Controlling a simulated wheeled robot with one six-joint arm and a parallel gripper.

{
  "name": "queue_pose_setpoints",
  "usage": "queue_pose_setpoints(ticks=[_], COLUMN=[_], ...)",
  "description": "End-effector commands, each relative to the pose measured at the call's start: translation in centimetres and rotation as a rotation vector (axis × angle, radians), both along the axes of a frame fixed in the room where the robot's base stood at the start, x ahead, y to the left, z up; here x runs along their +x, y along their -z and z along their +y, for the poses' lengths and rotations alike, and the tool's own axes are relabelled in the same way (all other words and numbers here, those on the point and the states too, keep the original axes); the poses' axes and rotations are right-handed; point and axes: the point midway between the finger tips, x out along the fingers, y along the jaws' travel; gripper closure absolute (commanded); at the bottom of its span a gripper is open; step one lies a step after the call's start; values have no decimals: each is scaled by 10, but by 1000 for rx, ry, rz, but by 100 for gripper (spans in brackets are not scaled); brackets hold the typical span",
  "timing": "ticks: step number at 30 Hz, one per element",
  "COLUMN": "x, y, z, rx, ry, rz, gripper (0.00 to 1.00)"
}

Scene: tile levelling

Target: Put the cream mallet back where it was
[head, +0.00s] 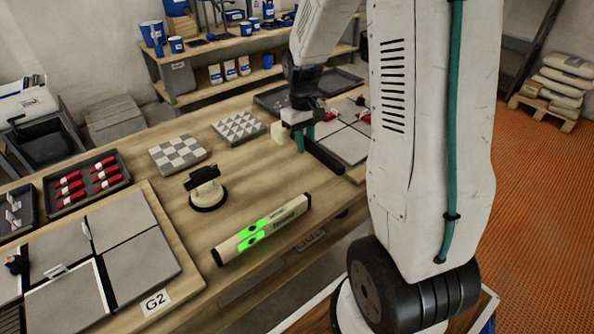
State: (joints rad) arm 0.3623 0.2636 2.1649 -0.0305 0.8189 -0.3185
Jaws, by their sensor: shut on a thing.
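My gripper (303,138), with teal fingertips, is at the far right part of the wooden workbench (245,185). It is shut on the cream mallet (278,134). The pale block-like head shows to the left of the fingers, and a dark handle runs from them down to the right. The mallet is low over the bench, beside the tiled board on the right; I cannot tell whether it touches the surface.
A cream level (262,228) with green lit windows lies near the front edge. A black-handled suction lifter (207,190) stands behind it. The G2 board (175,312) is front left.

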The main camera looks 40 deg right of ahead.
Motion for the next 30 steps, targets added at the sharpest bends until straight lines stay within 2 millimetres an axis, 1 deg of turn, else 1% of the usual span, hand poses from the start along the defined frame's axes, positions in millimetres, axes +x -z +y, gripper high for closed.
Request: queue_pose_setpoints(ticks=[1,3,6,13,20,27,30], x=[-14,-26,-35,-36,-35,-35,-34], y=[2,5,16,56,74,106,108], z=[-6,-10,-12,-12,-12,-11,-11], rx=[-3,-7,-7,-7,-8,-8,-10], ry=[-12,-35,-50,-56,-56,-56,-56], rz=[-8,-16,-19,-18,-20,-20,-22], gripper=[100,100,100,100,100,100,100])
